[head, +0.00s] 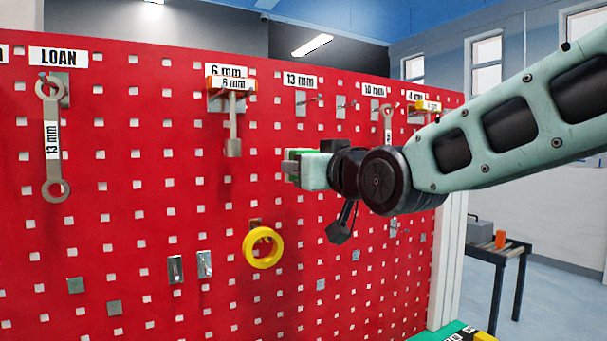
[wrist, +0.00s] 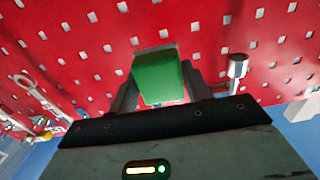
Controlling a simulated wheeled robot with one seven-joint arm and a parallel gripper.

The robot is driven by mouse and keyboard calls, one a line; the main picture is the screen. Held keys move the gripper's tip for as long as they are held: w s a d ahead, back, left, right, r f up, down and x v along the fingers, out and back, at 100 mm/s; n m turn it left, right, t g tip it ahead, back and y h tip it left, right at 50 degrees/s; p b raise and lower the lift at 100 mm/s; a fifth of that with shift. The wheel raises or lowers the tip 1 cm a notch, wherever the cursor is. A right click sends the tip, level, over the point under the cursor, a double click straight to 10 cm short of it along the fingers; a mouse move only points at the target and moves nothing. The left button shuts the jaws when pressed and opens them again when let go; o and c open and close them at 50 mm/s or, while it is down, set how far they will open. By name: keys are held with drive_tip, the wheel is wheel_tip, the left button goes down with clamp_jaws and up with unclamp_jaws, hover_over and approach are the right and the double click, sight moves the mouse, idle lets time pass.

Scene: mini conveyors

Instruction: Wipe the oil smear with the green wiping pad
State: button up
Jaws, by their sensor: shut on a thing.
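The green wiping pad (wrist: 160,76) is between the fingers of my gripper (wrist: 160,92) in the wrist view, with its broad face showing. My gripper (head: 296,168) is shut on it and points at the red pegboard (head: 180,215). In the head view only a sliver of green shows at the gripper's tip, and the arm comes in from the right. The pad is close to the board; I cannot tell whether it touches. I cannot make out the oil smear in either view; the pad or gripper may hide part of the board.
A spanner (head: 52,140) hangs under the LOAN label and a tool (head: 233,130) under 6 mm. A smaller spanner (head: 388,122) hangs behind my arm. A yellow ring (head: 262,248) hangs below my gripper. Short metal hooks (head: 204,264) stick out lower left.

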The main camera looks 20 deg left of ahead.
drive_tip(key=b+v, duration=0.2)
drive_tip(key=v, duration=0.1)
idle(0.5)
idle(0.5)
drive_tip(key=w+d+f+m+t+h+p, duration=0.1)
drive_tip(key=w+d+f+m+t+h, duration=0.15)
drive_tip(key=w+d+f, duration=0.7)
drive_tip(key=w+d+f+m+t+h, duration=0.2)
drive_tip(key=w+d+f+m+h, duration=0.15)
drive_tip(key=w+d+f, duration=0.6)
drive_tip(key=s+d+f+m+h, duration=0.1)
drive_tip(key=s+d+f+h, duration=0.1)
drive_tip(key=d+f, duration=0.4)
drive_tip(key=s+d+f+m+t+h+p, duration=0.1)
drive_tip(key=s+d+f+h, duration=0.2)
drive_tip(key=d, duration=1.1)
drive_tip(key=s+d+f+m+t+h, duration=0.1)
drive_tip(key=s+d+f+m+h, duration=0.1)
drive_tip(key=d+f, duration=0.7)
drive_tip(key=shift+s+d+f+h+p, duration=0.4)
drive_tip(key=shift+s+d, duration=0.15)
drive_tip(key=shift+d, duration=0.2)
